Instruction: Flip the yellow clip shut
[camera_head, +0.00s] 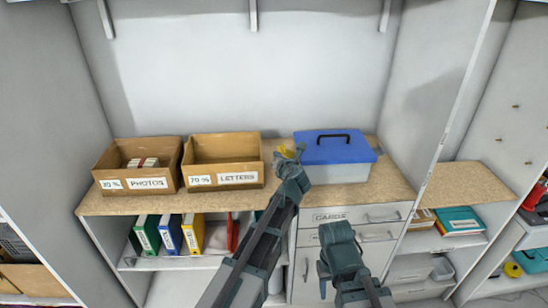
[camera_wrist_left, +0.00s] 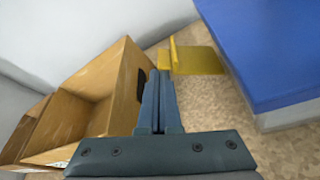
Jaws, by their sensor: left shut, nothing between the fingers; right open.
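The yellow clip (camera_head: 286,152) is on the wooden counter between the letters box and the blue-lidded box. In the left wrist view the clip (camera_wrist_left: 203,60) shows a flat yellow plate with a narrow flap standing up at its left edge, so it looks open. My left gripper (camera_head: 301,151) is shut and empty, just beside the clip; in the head view it partly hides it. In the left wrist view its fingertips (camera_wrist_left: 160,74) are just below the flap; I cannot tell whether they touch. My right gripper (camera_head: 323,284) is open, low in front of the drawers.
The cardboard letters box (camera_head: 226,178) stands left of the clip, with the photos box (camera_head: 148,182) further left. The blue-lidded box (camera_head: 335,176) stands close on the right. The counter's right end is clear.

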